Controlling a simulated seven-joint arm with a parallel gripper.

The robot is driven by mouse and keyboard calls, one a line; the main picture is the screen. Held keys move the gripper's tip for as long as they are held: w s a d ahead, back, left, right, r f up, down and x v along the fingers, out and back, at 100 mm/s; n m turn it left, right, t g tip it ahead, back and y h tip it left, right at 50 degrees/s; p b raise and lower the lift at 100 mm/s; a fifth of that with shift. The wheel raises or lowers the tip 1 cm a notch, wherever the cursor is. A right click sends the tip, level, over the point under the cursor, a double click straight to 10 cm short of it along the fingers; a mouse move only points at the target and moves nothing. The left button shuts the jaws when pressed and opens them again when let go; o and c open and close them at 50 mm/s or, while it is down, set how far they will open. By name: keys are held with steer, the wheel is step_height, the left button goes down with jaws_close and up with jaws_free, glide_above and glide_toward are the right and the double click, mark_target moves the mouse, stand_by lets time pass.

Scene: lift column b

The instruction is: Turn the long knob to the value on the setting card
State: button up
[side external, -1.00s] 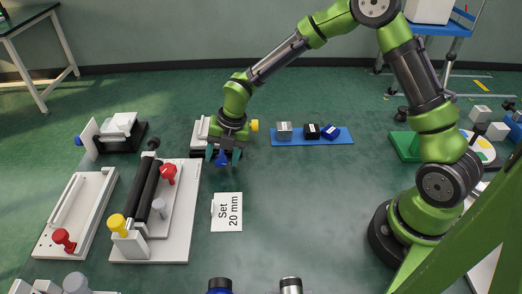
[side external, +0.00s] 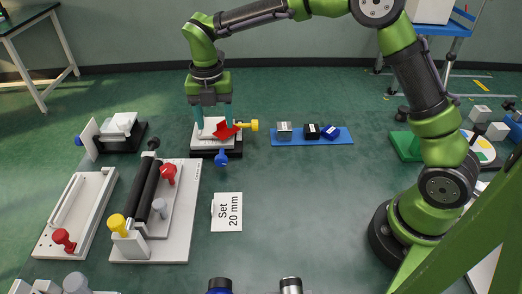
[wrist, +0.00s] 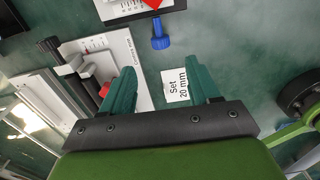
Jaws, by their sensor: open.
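The setting card (side external: 227,211) lies flat on the green floor and reads "Set 20 mm"; it also shows in the wrist view (wrist: 175,86). Behind it stands a small device with a white top and black base (side external: 203,153). A blue knob (side external: 221,158) sticks out of its front and a yellow knob (side external: 253,125) out of its right side. A red part (side external: 226,131) sits on top. I cannot tell which knob is the long one. My gripper (side external: 212,124) is open and empty above the device; the blue knob (wrist: 159,38) shows beyond its fingertips in the wrist view.
A white board (side external: 182,240) with a black roller, red knob and yellow knob lies left of the card. Another white fixture (side external: 80,195) is further left. A blue mat (side external: 291,142) with small blocks lies right of the device. Floor right of the card is clear.

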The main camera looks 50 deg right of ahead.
step_height(320, 180, up, 5)
steer(key=s+d+r+m+t+y, duration=0.1)
steer(key=s+d+m+t, duration=0.2)
steer(key=s+m, duration=0.8)
steer(key=s+d+r+m+t+y, duration=0.1)
steer(key=s+d+r+m+t, duration=0.1)
steer(key=s+d+m, duration=0.4)
steer(key=shift+s+m+t, duration=0.4)
steer(key=shift+s+m, duration=2.05)
steer(key=shift+m, duration=4.45)
steer(key=shift+a, duration=0.1)
